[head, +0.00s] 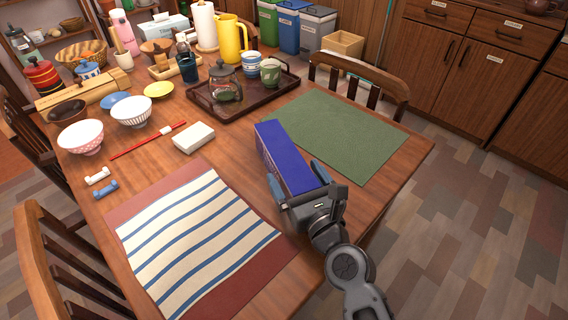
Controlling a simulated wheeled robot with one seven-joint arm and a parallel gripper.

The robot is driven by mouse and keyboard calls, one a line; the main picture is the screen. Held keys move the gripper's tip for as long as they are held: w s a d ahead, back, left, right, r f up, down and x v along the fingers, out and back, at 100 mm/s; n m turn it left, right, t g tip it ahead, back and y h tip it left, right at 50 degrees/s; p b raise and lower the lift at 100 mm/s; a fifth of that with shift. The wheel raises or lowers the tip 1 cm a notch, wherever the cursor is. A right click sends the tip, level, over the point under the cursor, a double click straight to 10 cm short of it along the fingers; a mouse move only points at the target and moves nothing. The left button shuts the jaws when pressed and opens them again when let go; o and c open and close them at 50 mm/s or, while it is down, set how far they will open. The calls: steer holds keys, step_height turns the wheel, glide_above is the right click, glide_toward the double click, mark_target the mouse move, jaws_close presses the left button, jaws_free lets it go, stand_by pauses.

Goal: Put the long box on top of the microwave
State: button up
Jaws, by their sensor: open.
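The long box (283,152) is blue and lies on the wooden table, over the left edge of the green placemat. My gripper (298,186) is at the near end of the box, with its dark blue fingers on either side of that end. The fingers are open; whether either one touches the box I cannot tell. The gripper body hides the box's near end. No microwave is visible in the head view.
A striped placemat (190,235) lies left of my gripper, and a green placemat (330,135) lies right. A brown tray (243,112) with a glass teapot and cups stands behind. Bowls (132,112) and a white block (193,138) are further left. A chair (358,80) stands beyond the table.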

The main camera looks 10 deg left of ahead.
steer(key=shift+c, duration=0.4)
steer(key=c, duration=1.2)
steer(key=shift+r, duration=0.1)
